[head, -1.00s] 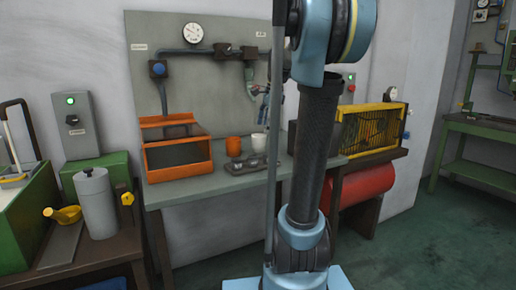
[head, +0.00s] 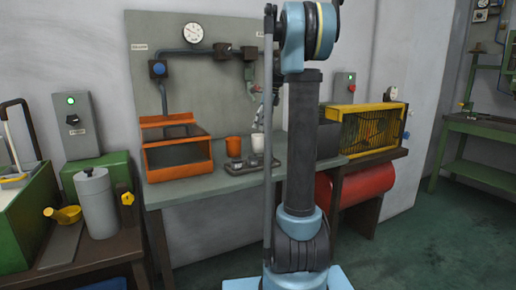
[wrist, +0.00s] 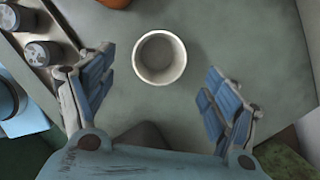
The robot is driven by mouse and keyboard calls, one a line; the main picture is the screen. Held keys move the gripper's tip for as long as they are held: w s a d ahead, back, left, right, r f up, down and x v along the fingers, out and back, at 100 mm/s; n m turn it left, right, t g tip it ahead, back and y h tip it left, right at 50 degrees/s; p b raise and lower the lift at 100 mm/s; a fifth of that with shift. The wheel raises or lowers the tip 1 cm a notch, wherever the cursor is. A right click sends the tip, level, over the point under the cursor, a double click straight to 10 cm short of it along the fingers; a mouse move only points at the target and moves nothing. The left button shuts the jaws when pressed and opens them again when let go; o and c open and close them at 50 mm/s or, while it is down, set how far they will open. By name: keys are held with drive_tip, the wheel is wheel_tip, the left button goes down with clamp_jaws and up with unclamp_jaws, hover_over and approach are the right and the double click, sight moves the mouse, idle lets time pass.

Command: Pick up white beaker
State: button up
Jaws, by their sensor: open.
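The white beaker (head: 257,142) stands upright on the grey-green bench top (head: 187,188), right of an orange cup (head: 233,147). In the wrist view, I look down into the open mouth of the empty beaker (wrist: 160,57). My gripper (wrist: 160,76) is open, with one blue-padded finger on each side of the beaker and clear gaps to both. The beaker lies between the fingertips, slightly toward the top of the picture. I cannot tell how high the fingers are above it. In the head view, my arm partly hides the bench right of the beaker.
A dark tray with round pieces (wrist: 42,53) lies close to the left finger. The orange cup's edge (wrist: 115,3) shows at the top. An orange open-fronted box (head: 178,158) stands left on the bench, and a yellow mesh cage (head: 368,130) stands right.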

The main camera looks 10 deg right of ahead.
sight(257, 144)
drive_tip(key=x, duration=1.1)
drive_tip(key=c, duration=1.2)
